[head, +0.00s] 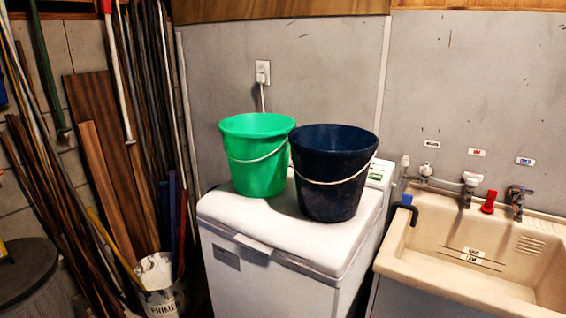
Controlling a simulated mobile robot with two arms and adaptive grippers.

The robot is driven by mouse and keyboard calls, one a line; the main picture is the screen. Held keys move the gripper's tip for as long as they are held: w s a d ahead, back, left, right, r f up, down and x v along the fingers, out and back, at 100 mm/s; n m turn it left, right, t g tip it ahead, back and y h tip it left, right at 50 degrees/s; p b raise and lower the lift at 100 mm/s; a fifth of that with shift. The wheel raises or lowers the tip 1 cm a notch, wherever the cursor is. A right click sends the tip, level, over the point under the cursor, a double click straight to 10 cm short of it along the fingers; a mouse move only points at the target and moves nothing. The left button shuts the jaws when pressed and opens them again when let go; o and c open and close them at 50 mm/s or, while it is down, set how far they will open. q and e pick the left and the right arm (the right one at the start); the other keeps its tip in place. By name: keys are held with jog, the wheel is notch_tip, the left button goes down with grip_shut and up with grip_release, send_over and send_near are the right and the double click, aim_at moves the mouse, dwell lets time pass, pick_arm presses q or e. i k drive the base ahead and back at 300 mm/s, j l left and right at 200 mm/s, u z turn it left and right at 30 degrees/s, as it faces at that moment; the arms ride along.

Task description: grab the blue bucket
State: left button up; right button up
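A dark blue bucket (333,180) stands upright on the white lid of a top-loading washing machine (290,270). Its white handle hangs down across the front. A green bucket (258,158) with a white handle stands just left of it, and the blue bucket's rim overlaps its right edge in the picture. I cannot tell whether the two buckets touch. Neither of my grippers shows in the head view.
A beige sink (455,275) with taps (468,188) stands right of the machine. Planks and poles (100,170) lean in the left corner, with a primer bucket (160,285) and a dark bin (28,278) below. Free lid space lies in front of the buckets.

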aim_at(331, 164)
jog(key=i+j+z, duration=0.15)
jog(key=j, duration=0.25)
jog(key=i+j+z, duration=0.15)
jog(key=j, duration=0.25)
jog(key=i+j+z, duration=0.15)
jog(key=j, duration=0.3)
